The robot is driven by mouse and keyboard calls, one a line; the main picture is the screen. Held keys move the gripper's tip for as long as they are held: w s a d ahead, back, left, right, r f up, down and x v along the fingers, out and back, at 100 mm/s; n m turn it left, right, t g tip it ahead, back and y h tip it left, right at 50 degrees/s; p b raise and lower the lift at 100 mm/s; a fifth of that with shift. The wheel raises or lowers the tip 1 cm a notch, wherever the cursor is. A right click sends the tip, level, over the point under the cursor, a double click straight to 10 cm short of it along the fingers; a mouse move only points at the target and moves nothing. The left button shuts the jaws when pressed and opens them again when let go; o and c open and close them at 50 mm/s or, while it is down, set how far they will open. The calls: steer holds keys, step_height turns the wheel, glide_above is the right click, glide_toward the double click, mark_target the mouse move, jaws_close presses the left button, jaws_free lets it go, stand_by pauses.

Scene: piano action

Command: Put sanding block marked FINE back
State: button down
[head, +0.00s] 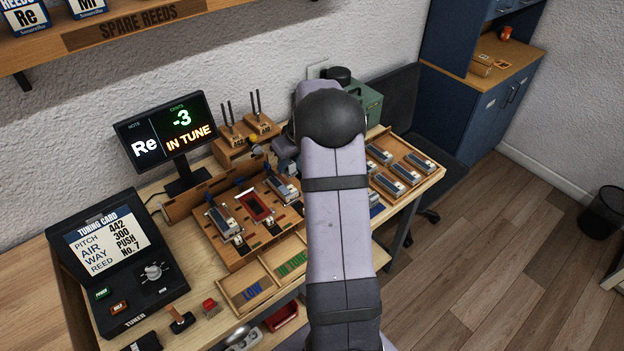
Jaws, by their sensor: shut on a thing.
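My arm reaches over the bench and hides much of its middle. My gripper (271,150) shows only in part, left of the arm's dark elbow joint, above the back of the bench. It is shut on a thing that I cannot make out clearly. A small yellowish spot (254,140) shows beside it, too small to name. No marking FINE can be read anywhere, so I cannot pick out the sanding block for sure. Two wooden holders with upright tools, a left one (229,151) and a right one (263,126), stand behind the gripper.
A wooden work board (212,240) holds metal parts and a red piece (255,205). A two-part tray (238,306) reads LOW and IN TUNE. A tuner (120,270) and a display (165,138) stand left. A rack of reed parts (421,182) lies right of my arm. A shelf (25,52) overhangs upper left.

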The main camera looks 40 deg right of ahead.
steer(key=s+d+f+m+b, duration=0.1)
steer(key=s+d, duration=0.1)
steer(key=d, duration=0.2)
steer(key=s+d+f+m+b, duration=0.1)
steer(key=s+d+b, duration=0.1)
steer(key=d, duration=0.1)
steer(key=s+d+f+h+b, duration=0.1)
steer(key=s+d+b, duration=0.1)
steer(key=s+d, duration=0.1)
steer(key=shift+d+m, duration=0.4)
steer(key=shift+d, duration=0.4)
steer(key=s+d+f+m+b, duration=0.1)
steer(key=s+d+m+b, duration=0.1)
steer(key=s+d+b, duration=0.35)
steer(key=shift+s+a+f+n+y+p, duration=0.25)
steer(key=shift+s+a+n+p, duration=0.15)
steer(key=shift+s+a+n, duration=0.6)
steer(key=shift+s+a+f+n+y+p, duration=0.15)
steer(key=shift+s+a+n+y+p, duration=0.15)
steer(key=shift+s+a+n, duration=0.65)
steer(key=shift+w+a+n, duration=0.2)
steer(key=shift+w+n, duration=0.05)
steer(key=shift+n, duration=0.1)
steer(key=shift+f+p, duration=1.35)
steer(key=shift+f, duration=3.7)
steer(key=shift+f, duration=0.15)
steer(key=c, duration=1.5)
jaws_free()
